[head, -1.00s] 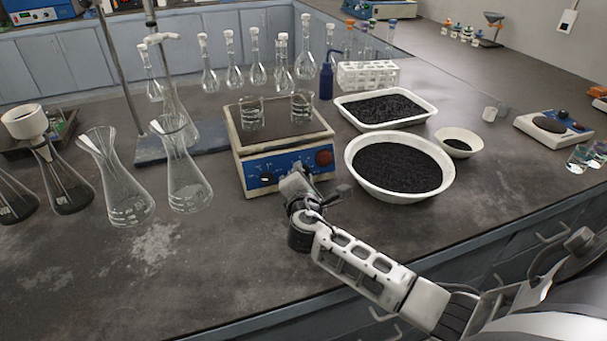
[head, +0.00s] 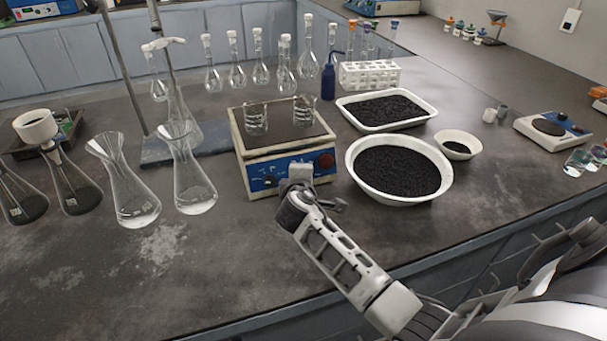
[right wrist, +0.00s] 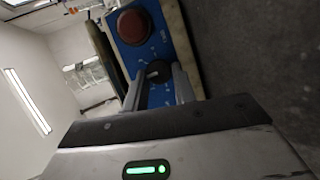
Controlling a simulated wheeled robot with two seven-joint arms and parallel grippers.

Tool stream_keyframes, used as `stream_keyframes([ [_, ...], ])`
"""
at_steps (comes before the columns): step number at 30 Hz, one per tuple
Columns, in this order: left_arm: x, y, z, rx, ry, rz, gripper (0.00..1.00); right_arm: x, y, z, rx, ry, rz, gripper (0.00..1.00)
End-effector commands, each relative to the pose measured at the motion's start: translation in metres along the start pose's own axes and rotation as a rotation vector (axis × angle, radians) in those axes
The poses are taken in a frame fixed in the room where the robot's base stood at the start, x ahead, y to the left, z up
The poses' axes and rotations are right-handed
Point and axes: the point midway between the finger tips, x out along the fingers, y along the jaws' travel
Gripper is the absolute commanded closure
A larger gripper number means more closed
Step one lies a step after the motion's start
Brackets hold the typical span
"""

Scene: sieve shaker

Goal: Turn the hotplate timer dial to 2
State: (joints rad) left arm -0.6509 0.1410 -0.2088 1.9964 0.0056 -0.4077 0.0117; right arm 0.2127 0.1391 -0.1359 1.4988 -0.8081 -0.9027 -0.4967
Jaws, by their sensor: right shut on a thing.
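The hotplate (head: 240,142) stands mid-counter with a blue front panel (head: 259,170). The panel has a red knob (head: 326,160) at its right and a dark knob (head: 270,181) at its left. My right gripper (head: 296,172) is at the panel between those two and hides that part in the head view. In the right wrist view, a dark dial (right wrist: 158,69) sits between the fingers (right wrist: 158,80), beside the red knob (right wrist: 131,25). The fingers are shut on this dial. Its number marks are too small to read. My left gripper is out of view.
Two glass beakers (head: 255,120) (head: 304,110) stand on the hotplate. A white bowl of black grains (head: 398,200) is close to the right of my gripper. Flasks (head: 191,185) stand to the left. The counter in front is clear.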

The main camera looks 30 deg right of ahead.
Motion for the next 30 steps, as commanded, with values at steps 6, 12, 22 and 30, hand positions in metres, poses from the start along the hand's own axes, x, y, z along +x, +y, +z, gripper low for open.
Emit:
stream_keyframes([
  [6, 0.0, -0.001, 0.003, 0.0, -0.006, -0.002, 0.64, 0.001, 0.0, 0.001, 0.015, -0.004, -0.006, 0.96],
  [12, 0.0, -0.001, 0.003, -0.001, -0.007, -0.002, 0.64, 0.001, 0.0, 0.002, 0.014, -0.004, -0.006, 0.96],
  [22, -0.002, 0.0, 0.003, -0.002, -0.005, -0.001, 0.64, 0.0, 0.0, 0.001, 0.013, -0.003, -0.006, 0.51],
  [30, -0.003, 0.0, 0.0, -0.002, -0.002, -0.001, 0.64, -0.011, 0.0, 0.0, 0.013, -0.001, -0.005, 0.51],
])
